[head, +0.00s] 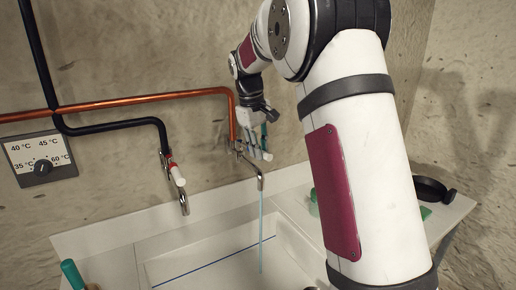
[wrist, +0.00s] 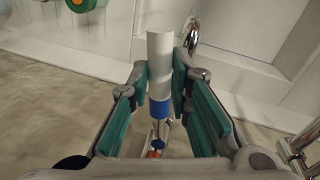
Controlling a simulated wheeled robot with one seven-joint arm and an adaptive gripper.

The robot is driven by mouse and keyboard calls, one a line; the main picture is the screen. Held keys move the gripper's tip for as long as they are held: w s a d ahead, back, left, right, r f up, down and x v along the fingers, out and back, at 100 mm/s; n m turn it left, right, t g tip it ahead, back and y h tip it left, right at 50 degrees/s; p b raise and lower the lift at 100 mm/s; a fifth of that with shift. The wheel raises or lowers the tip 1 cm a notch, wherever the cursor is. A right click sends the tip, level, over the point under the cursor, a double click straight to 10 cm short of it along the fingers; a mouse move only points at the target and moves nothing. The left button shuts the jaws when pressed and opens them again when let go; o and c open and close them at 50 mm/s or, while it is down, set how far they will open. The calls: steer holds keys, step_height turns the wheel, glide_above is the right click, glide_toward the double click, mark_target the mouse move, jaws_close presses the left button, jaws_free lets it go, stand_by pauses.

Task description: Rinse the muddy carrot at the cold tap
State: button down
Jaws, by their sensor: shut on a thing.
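In the head view the right tap (head: 261,181), fed by a copper pipe, runs a thin stream of water (head: 261,235) into the white sink (head: 205,262). My gripper (head: 258,140) is at this tap's handle. The wrist view shows the handle as a white lever (wrist: 160,55) with a blue band, and the teal finger pads of my gripper (wrist: 163,98) are closed on it from both sides. The left tap (head: 184,203) has a handle with a red band, and no water shows from it. I cannot make out the muddy carrot in either view.
A temperature dial box (head: 42,168) is on the wall at left. A teal object (head: 72,274) is at the lower left. My arm hides part of the right counter.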

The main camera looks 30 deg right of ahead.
steer(key=c, duration=1.5)
jaws_free()
steer(key=shift+o, duration=0.2)
steer(key=shift+r, duration=0.1)
step_height(320, 180, up, 12)
steer(key=a, duration=0.2)
steer(key=shift+s+a+f, duration=0.15)
steer(key=shift+s+f, duration=0.05)
